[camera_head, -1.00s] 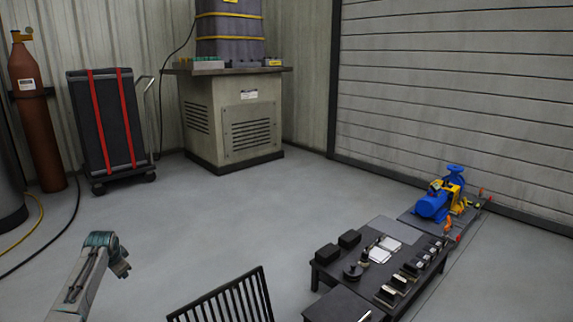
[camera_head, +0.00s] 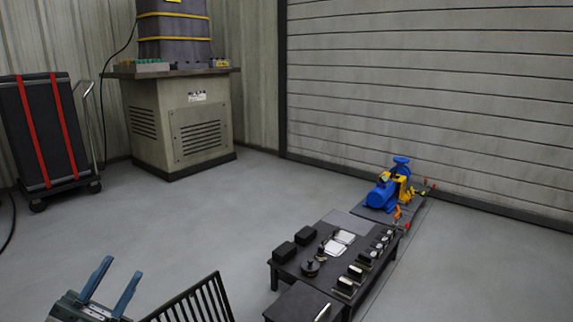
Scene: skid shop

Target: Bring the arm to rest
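My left gripper (camera_head: 111,288) is at the lower left of the head view, with its two blue-grey fingers pointing up and spread apart. Nothing shows between the fingers. It is over the floor, just left of a black slatted rack, and holds nothing that I can see. My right gripper is not in the head view.
A black slatted rack (camera_head: 192,305) stands beside my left gripper. A dark low table (camera_head: 283,272) with small parts is at lower right, and a blue pump (camera_head: 381,195) lies beyond it. A strapped cart (camera_head: 48,130) and a machine cabinet (camera_head: 180,122) stand behind. Mid-floor is clear.

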